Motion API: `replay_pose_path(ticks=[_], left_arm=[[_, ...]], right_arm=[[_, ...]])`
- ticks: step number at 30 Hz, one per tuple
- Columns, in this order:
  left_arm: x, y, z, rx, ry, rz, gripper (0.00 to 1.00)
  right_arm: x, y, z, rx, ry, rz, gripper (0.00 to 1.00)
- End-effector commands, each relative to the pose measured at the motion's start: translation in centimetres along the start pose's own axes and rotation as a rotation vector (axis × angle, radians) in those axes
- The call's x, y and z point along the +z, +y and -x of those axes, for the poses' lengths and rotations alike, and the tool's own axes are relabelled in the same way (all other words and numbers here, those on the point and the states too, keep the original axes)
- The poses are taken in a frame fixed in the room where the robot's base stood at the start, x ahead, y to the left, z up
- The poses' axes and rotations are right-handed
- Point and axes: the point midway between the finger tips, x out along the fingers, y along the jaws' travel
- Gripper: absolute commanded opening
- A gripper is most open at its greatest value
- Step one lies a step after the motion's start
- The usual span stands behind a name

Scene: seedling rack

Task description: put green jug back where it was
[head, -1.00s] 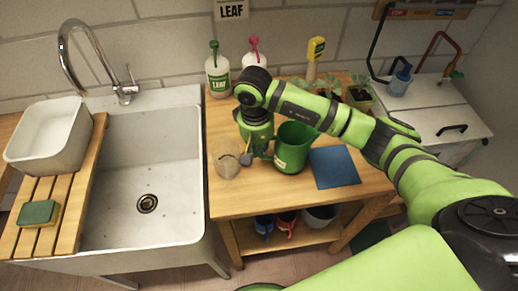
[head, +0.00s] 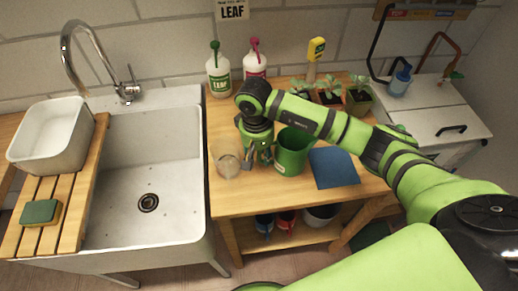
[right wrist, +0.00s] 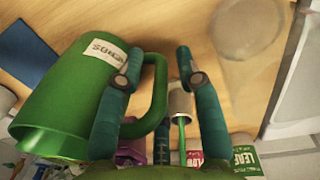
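The green jug (head: 293,152) stands upright on the wooden bench, just left of the blue mat (head: 333,168). In the right wrist view the jug (right wrist: 75,95) fills the left side, with a pale label on its wall and its handle facing my fingers. My right gripper (head: 257,155) is at the handle side of the jug, between the jug and a clear glass vessel (head: 228,162). In the right wrist view the right gripper (right wrist: 158,65) is open, its fingers apart with the handle between them. I cannot tell whether they touch it. My left gripper is not in view.
Two white bottles (head: 218,75) and potted seedlings (head: 358,97) stand along the back of the bench. A sink (head: 148,170) lies left, with a white basin (head: 52,135) and a sponge (head: 41,212). Other pots stand on the lower shelf (head: 288,236).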

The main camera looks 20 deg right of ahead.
Motion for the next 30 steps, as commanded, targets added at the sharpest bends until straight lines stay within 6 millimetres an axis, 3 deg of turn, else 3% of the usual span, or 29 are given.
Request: replay_pose_path(ticks=[2,5,18,24,30], left_arm=[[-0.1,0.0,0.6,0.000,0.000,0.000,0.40],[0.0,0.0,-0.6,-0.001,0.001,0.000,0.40],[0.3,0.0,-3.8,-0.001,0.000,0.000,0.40],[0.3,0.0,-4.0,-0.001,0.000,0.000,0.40],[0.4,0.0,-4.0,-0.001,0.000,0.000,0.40]], right_arm=[[0.0,0.0,0.5,0.000,-0.001,0.000,0.35],[-0.2,0.0,1.4,-0.002,0.007,0.000,0.35],[-0.1,0.0,10.5,0.000,0.005,0.000,0.35],[0.0,0.0,12.0,0.000,0.001,0.000,0.35],[0.0,0.0,12.2,0.000,-0.001,-0.001,0.35]])
